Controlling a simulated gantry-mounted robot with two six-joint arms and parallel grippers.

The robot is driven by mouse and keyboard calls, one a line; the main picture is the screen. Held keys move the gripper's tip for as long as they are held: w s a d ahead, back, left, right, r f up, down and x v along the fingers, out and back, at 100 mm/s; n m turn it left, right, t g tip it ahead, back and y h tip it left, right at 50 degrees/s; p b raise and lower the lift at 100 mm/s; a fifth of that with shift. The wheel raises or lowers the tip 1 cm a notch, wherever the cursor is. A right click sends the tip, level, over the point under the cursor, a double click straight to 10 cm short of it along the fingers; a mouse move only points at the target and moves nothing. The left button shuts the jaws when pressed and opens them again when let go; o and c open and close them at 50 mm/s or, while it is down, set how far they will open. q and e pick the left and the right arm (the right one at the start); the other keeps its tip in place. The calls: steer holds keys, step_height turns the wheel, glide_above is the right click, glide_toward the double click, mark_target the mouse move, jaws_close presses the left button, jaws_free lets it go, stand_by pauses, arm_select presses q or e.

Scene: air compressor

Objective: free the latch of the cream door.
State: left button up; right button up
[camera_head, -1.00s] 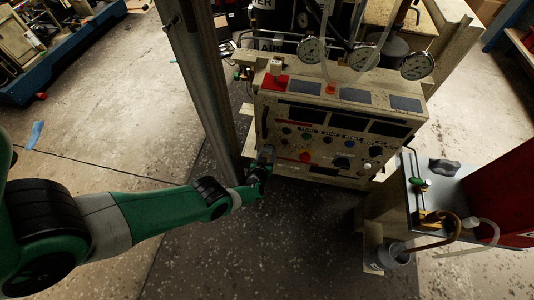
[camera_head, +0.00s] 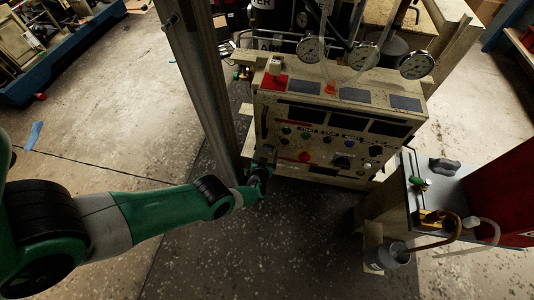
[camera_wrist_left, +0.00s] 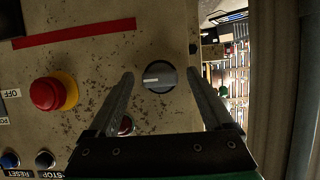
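The cream door is the speckled front panel (camera_head: 285,160) of the compressor cabinet, and it fills much of the left wrist view (camera_wrist_left: 100,60). A round grey latch knob (camera_wrist_left: 159,76) with a pale pointer line sits near the door's edge. The pointer lies roughly level in the left wrist view. My left gripper (camera_wrist_left: 160,74) is open, with one finger on each side of the knob and gaps showing on both sides. In the head view my left gripper (camera_head: 264,160) is at the panel's lower left and covers the knob. My right gripper is not in view.
A red emergency button (camera_wrist_left: 47,93) on a yellow ring is on the same panel, with smaller buttons below. A metal post (camera_head: 203,85) stands just left of the cabinet. A grey side table (camera_head: 440,180) with hoses stands at the right. Pressure gauges (camera_head: 364,57) rise above the cabinet.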

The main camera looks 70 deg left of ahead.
arm_select(q)
steer(key=shift+r, duration=0.1)
steer(key=p+v, duration=0.4)
steer(key=shift+w+a+r, duration=0.1)
steer(key=shift+a+r, duration=0.05)
steer(key=shift+r, duration=0.15)
steer(key=p, duration=0.5)
glide_toward(268, 150)
steer(key=shift+s+d, duration=1)
steer(key=shift+d, duration=0.2)
